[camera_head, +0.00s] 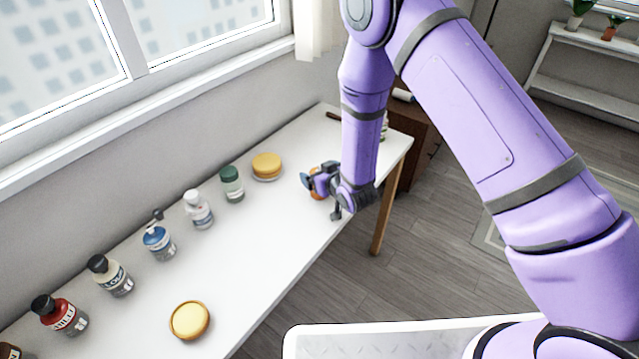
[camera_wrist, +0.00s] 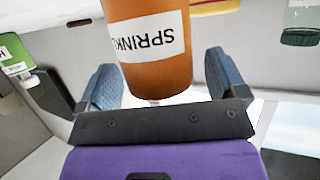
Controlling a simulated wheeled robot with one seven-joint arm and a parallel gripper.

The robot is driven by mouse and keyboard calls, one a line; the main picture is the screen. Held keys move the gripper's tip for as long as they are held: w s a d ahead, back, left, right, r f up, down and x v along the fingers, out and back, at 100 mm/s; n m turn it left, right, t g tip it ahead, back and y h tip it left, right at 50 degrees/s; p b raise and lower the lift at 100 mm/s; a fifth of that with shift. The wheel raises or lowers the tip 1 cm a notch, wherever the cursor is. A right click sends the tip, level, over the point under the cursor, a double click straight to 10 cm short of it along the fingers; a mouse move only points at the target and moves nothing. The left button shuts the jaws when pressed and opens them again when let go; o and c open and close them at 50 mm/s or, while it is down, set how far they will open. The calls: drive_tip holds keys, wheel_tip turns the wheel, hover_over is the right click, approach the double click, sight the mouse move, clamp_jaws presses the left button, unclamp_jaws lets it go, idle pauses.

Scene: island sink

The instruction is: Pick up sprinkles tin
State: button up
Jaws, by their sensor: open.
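The sprinkles tin (camera_wrist: 148,62) is an orange cylinder with a white label that reads "SPRINK" upside down in the wrist view. It stands between the two open fingers of my gripper (camera_wrist: 163,80), with a visible gap on the right side; contact on the left cannot be told. In the head view my gripper (camera_head: 322,190) is low over the right end of the white table. Only a small orange part of the tin (camera_head: 317,196) shows there; the rest is hidden behind my gripper.
On the white table (camera_head: 255,245), several bottles line the window side, including a green-capped one (camera_head: 231,184). The table's middle is clear. A wooden cabinet (camera_head: 412,130) stands beyond.

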drive_tip(key=shift+w+a+f, duration=0.1)
drive_tip(key=shift+w+a, duration=0.05)
drive_tip(key=shift+w, duration=0.1)
drive_tip(key=c, duration=1.1)
